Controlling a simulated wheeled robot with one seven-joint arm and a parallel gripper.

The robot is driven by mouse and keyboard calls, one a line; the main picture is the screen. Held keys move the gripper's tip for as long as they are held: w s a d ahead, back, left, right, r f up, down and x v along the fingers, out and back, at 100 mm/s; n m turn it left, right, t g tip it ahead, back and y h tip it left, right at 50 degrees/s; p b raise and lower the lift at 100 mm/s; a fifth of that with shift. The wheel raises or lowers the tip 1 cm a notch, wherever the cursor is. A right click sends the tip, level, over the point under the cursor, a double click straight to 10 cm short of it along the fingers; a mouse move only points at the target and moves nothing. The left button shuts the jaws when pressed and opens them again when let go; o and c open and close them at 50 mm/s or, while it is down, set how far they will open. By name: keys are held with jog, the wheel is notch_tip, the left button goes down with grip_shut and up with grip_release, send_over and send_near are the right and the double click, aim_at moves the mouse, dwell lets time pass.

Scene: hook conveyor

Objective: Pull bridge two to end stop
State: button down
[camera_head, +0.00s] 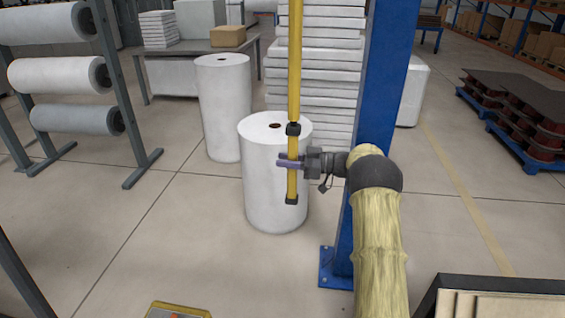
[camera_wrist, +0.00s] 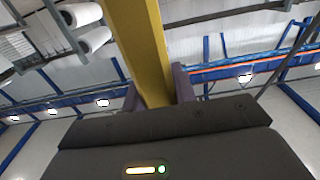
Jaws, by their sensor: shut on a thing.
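A long yellow bar (camera_head: 294,70) with black fittings hangs down from above the head view, close to vertical. Its lower end carries a black cap and hangs free above the floor. My gripper (camera_head: 290,163) is shut on the bar's lower section, just below a black collar. In the wrist view the yellow bar (camera_wrist: 140,50) runs upward between my two purple fingers (camera_wrist: 158,88). The bridge and the end stop cannot be made out in either view.
A blue post (camera_head: 378,90) stands close behind my arm, its foot plate bolted to the floor. A white roll (camera_head: 272,190) stands behind the bar, with another roll (camera_head: 222,105) and stacked white sheets (camera_head: 335,60) farther back. A roll rack (camera_head: 120,95) stands left. Floor at front left is mostly clear.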

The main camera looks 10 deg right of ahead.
jog(key=shift+s+a+f, duration=0.15)
jog(key=shift+a, duration=0.05)
jog(key=c, duration=1.1)
grip_release()
jog(key=shift+s, duration=0.2)
jog(key=shift+d, duration=0.1)
jog(key=shift+w, duration=0.1)
jog(key=b+v, duration=0.4)
jog(key=v, duration=1.3)
jog(key=shift+d+b, duration=0.25)
jog(key=shift+b, duration=0.1)
